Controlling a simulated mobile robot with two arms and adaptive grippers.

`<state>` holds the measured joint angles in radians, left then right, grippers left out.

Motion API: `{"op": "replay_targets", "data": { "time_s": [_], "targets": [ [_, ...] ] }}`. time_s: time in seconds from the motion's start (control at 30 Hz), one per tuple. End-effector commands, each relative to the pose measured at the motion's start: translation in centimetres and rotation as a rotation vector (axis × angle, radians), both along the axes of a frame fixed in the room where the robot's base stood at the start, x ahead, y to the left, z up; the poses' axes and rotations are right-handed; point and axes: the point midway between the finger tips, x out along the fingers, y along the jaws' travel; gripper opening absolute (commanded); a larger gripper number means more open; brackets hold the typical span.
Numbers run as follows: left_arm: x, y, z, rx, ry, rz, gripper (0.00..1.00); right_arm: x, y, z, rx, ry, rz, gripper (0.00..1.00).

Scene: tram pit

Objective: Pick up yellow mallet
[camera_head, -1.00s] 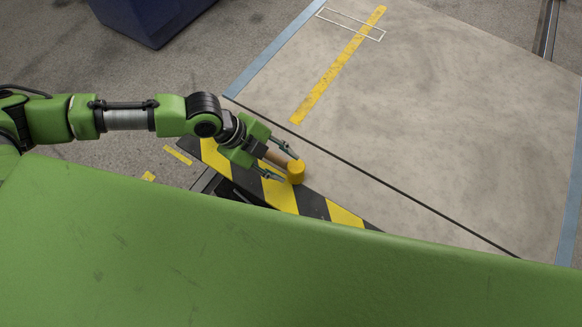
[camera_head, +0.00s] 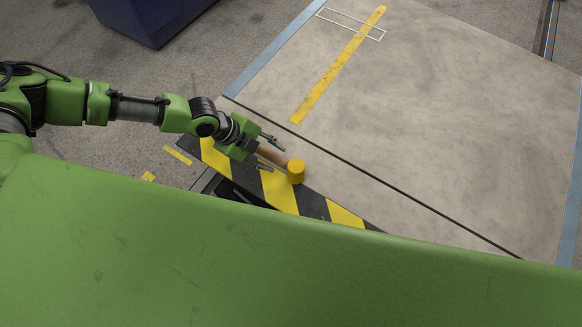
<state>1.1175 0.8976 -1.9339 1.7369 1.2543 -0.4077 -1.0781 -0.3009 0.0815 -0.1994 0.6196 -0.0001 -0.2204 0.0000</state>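The yellow mallet (camera_head: 296,171) has a yellow cylindrical head and a brown wooden handle (camera_head: 270,154). It rests on the black-and-yellow striped edge (camera_head: 280,190) near the picture's middle, its handle pointing up and left toward my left gripper. My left gripper (camera_head: 280,157) comes in from the left. Its fingers are apart, one on each side of the handle, with the head just beyond the fingertips. I cannot tell whether a finger touches the handle. The handle's rear end is hidden by the gripper. My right gripper is not in view.
My own green body covers the lower part of the picture. A bare grey floor plate (camera_head: 440,130) with a yellow strip (camera_head: 340,65) lies beyond the striped edge. A dark blue box (camera_head: 150,15) stands at the upper left.

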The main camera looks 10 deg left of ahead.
Motion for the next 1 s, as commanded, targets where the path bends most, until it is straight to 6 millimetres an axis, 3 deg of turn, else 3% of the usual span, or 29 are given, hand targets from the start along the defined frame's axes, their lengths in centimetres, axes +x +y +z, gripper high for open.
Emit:
{"op": "replay_targets", "data": {
  "time_s": [0.33, 0.63, 0.67, 0.8, 1.0],
  "targets": [
    [0.8, -2.0, -3.9, 0.0, 0.001, -0.002, 0.37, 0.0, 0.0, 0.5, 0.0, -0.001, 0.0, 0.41],
    [1.0, -2.2, -4.3, 0.0, -0.001, 0.0, 0.37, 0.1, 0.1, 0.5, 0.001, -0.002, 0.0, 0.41],
    [1.0, -2.2, -4.3, 0.0, -0.001, 0.0, 0.35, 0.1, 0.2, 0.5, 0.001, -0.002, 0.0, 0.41],
    [1.0, -2.2, -4.3, 0.0, 0.0, 0.0, 0.0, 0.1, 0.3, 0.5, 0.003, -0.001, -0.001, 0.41],
    [1.0, -2.2, -4.3, -0.002, -0.001, -0.001, 0.0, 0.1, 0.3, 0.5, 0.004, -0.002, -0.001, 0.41]
  ]
}}
